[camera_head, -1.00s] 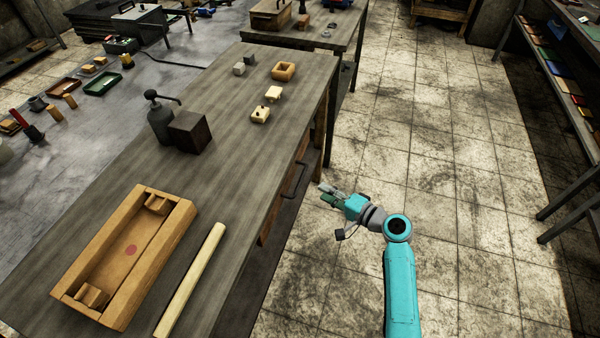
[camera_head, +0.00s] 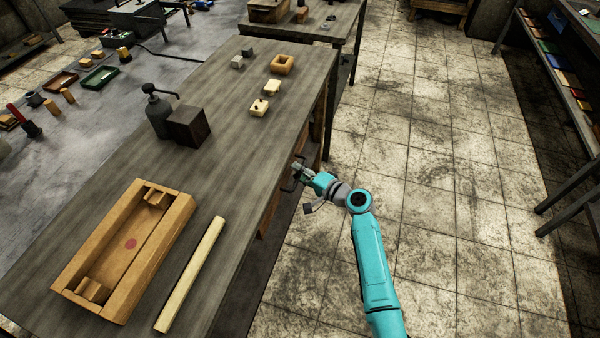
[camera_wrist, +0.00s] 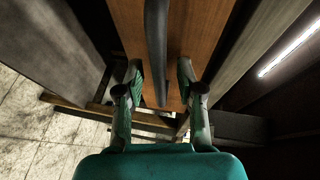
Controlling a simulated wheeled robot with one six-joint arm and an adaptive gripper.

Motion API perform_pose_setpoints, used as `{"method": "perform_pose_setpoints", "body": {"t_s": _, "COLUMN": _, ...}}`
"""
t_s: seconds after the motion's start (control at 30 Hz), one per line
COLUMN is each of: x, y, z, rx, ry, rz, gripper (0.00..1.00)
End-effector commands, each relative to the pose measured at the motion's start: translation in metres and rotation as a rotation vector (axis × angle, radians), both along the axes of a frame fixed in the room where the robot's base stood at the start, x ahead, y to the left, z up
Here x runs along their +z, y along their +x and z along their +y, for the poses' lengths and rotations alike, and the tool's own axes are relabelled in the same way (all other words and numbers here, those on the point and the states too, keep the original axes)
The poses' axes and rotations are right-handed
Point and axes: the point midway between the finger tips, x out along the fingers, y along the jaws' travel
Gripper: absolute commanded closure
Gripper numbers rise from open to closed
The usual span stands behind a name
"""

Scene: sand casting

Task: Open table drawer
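The long grey-brown wooden table (camera_head: 222,150) has a drawer in its right side. The drawer's brown wooden front (camera_wrist: 190,28) fills the upper middle of the wrist view. Its dark bar handle (camera_wrist: 157,45) runs down the picture there. In the head view the handle (camera_head: 290,187) is partly hidden by my gripper (camera_head: 298,171), which is at the table's right side, below the top. In the wrist view my gripper (camera_wrist: 160,76) is open, with one finger on each side of the handle. Gaps show between fingers and handle.
On the tabletop are a wooden moulding box (camera_head: 125,250), a pale wooden bar (camera_head: 190,272), a dark block (camera_head: 188,126) and several small blocks. The tiled floor right of the table is clear. A shelf rack (camera_head: 560,75) stands at far right.

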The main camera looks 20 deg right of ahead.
Motion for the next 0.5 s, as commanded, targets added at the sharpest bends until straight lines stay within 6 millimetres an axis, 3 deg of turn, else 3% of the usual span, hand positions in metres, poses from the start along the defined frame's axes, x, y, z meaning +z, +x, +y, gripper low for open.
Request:
{"method": "perform_pose_setpoints", "body": {"t_s": 0.13, "x": -0.0001, "y": -0.0002, "z": -0.0001, "rx": 0.0, "ry": 0.0, "rz": 0.0, "gripper": 0.63}}
{"method": "perform_pose_setpoints", "body": {"t_s": 0.3, "x": 0.0, "y": -0.0003, "z": -0.0002, "rx": 0.0, "ry": 0.0, "rz": 0.0, "gripper": 1.0}}
{"method": "perform_pose_setpoints", "body": {"t_s": 0.5, "x": -0.0002, "y": -0.0003, "z": -0.0002, "rx": 0.0, "ry": 0.0, "rz": 0.0, "gripper": 1.0}}
